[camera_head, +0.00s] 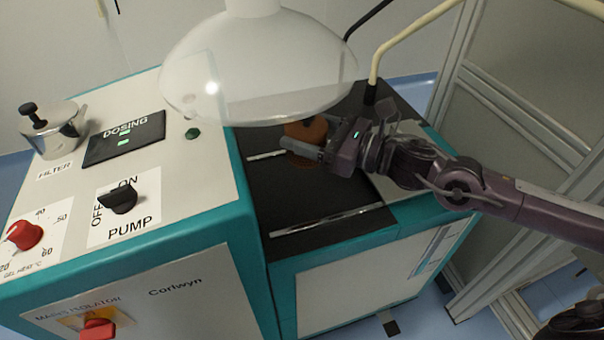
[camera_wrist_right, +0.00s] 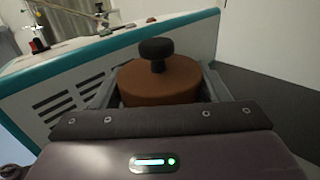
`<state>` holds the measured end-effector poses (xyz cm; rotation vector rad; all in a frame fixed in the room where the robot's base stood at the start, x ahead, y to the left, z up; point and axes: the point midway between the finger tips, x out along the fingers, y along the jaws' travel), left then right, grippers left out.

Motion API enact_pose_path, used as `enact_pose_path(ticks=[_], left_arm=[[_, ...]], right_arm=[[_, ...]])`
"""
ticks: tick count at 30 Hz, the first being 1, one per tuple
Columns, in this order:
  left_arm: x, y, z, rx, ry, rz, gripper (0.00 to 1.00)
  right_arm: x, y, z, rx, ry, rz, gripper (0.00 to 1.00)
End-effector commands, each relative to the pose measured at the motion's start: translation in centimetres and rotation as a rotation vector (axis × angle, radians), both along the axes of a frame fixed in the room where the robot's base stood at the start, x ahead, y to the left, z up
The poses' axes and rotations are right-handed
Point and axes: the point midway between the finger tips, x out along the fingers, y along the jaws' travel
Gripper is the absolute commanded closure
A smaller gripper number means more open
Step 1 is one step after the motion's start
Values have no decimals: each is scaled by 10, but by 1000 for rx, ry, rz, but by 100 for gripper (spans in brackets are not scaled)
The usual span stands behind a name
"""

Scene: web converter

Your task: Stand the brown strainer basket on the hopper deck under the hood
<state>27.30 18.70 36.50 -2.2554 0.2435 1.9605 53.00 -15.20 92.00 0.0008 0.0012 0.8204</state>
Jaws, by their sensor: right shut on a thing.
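The brown strainer basket (camera_head: 306,130) is under the clear hood (camera_head: 258,70), over the black hopper deck (camera_head: 300,192). In the right wrist view the basket (camera_wrist_right: 160,80) is a brown round body with a black knob on top, and it looks upright. My right gripper (camera_head: 303,150) reaches in from the right, its fingers shut on the basket's sides. The hood's rim hides part of the basket in the head view. I cannot tell whether its underside touches the deck. My left gripper is in neither view.
The white and teal control cabinet (camera_head: 220,185) stands left of the deck, with a metal filter pot (camera_head: 52,130) on top. A cream pipe (camera_head: 415,38) rises behind the deck. Two metal strips cross the deck, and its front part is clear.

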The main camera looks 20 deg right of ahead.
Motion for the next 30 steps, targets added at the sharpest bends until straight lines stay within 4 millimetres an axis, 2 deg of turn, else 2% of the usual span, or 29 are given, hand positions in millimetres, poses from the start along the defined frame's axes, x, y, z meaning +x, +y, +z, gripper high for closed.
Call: enact_pose_path(ticks=[7, 14, 20, 30], left_arm=[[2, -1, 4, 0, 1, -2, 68], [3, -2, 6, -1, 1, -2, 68], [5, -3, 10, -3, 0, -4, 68], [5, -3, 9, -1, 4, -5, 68]], right_arm=[[0, 0, -45, 3, 3, -1, 62], [0, 0, -64, 2, 2, -1, 62], [0, 0, -92, 3, 2, -1, 62], [0, 0, -96, 1, -1, -1, 62]])
